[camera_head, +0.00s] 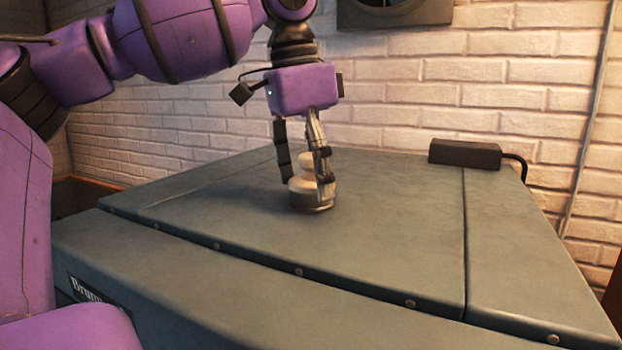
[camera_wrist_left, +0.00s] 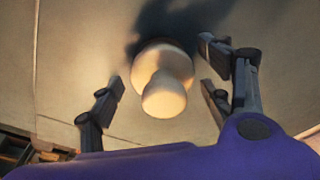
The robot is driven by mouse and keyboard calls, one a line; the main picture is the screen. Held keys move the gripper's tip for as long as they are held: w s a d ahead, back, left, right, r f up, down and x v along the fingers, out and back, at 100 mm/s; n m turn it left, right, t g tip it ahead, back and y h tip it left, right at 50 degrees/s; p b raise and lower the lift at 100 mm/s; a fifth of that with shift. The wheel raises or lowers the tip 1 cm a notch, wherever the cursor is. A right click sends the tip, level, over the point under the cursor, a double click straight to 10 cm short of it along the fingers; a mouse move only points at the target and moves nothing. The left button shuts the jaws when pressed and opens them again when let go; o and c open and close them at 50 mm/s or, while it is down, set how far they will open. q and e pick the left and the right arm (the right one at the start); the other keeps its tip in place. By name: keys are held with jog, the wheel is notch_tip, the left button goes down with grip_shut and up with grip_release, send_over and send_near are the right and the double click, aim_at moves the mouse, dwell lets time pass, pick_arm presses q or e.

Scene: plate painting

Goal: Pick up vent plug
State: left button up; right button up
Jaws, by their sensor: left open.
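The vent plug (camera_head: 311,203) stands upright on the grey-green metal top (camera_head: 390,235). It has a wide round base and a narrower pale knob on top. My left gripper (camera_head: 305,182) points down over it, with its fingers on either side of the knob in the head view. In the left wrist view the plug (camera_wrist_left: 164,92) lies between the two spread fingers of the left gripper (camera_wrist_left: 160,85), with a visible gap on both sides. The left gripper is open and holds nothing. My right gripper is not in view.
A dark box (camera_head: 465,154) with a cable sits on the top's back right. A white brick wall (camera_head: 480,100) stands behind, with a dark fitting (camera_head: 395,12) high on it. The metal top around the plug is clear, apart from low seams and rivets.

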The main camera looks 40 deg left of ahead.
pick_arm(q)
jog(key=shift+c, duration=0.5)
jog(key=c, duration=1.1)
jog(key=shift+c, duration=0.4)
jog(key=shift+r, duration=0.15)
